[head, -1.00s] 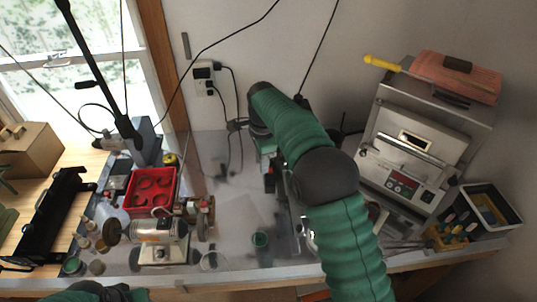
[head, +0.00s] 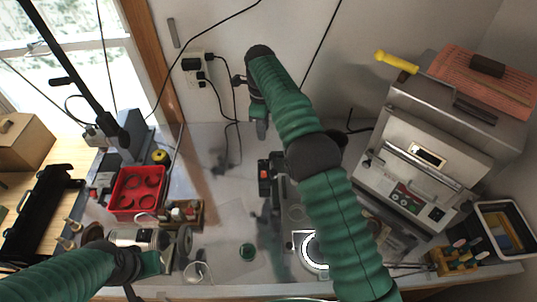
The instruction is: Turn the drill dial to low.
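A small dark machine with red-orange parts (head: 265,178) stands mid-bench and may be the drill. My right arm partly covers its right side, and I cannot make out a dial or its setting. My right gripper (head: 259,128) hangs beyond the machine, near the back wall, with a gap between them in the picture. Its fingers are too small to tell open from shut. My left gripper (head: 152,264) is low at the left, in front of a bench motor with wheels (head: 140,238). Its fingers do not show clearly.
A red tray (head: 136,190) and a black pole (head: 75,80) are at the left. A kiln-like box with a control panel (head: 410,198) stands at the right, beside a black-rimmed bin (head: 505,215).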

